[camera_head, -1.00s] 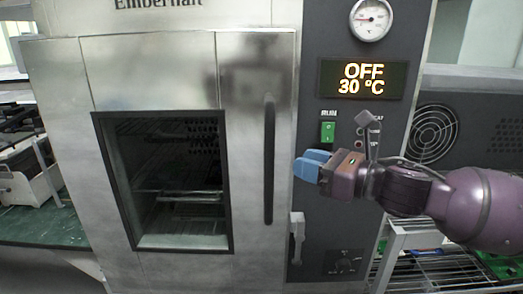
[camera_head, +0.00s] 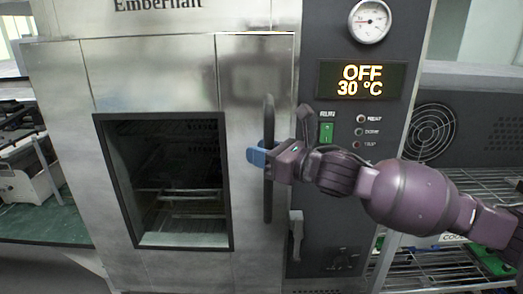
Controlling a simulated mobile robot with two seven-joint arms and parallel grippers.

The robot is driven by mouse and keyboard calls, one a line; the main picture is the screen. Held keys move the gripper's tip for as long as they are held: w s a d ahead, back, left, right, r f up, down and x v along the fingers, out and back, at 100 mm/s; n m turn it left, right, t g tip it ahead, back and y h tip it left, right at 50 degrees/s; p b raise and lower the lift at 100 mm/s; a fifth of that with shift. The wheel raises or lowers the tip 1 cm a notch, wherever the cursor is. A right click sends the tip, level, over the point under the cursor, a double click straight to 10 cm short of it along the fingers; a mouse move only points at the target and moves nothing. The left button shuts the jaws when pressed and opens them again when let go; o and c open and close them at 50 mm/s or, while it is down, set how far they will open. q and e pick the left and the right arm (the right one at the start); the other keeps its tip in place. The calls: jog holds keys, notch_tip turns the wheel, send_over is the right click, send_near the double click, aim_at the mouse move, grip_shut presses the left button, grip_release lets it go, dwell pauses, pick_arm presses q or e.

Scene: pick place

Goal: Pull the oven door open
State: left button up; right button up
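The oven door (camera_head: 160,75) is a steel panel with a dark window, and it looks closed. Its long dark vertical handle (camera_head: 268,205) is on the door's right side. My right gripper (camera_head: 260,153) comes in from the right, with its blue fingertips at the middle of the handle. A blue fingertip shows just left of the handle bar, and the gripper covers that part of the bar. I cannot tell whether the fingers are closed on it. My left gripper is not in view.
The control panel has a display (camera_head: 361,79) reading OFF 30 °C, a gauge (camera_head: 370,21) and a green switch (camera_head: 327,133). A small latch lever (camera_head: 296,235) sits below my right gripper. A wire rack (camera_head: 425,270) stands at right, a green-topped bench (camera_head: 45,222) at left.

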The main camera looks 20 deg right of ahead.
grip_shut()
jog(key=shift+a, duration=0.1)
dwell(0.3)
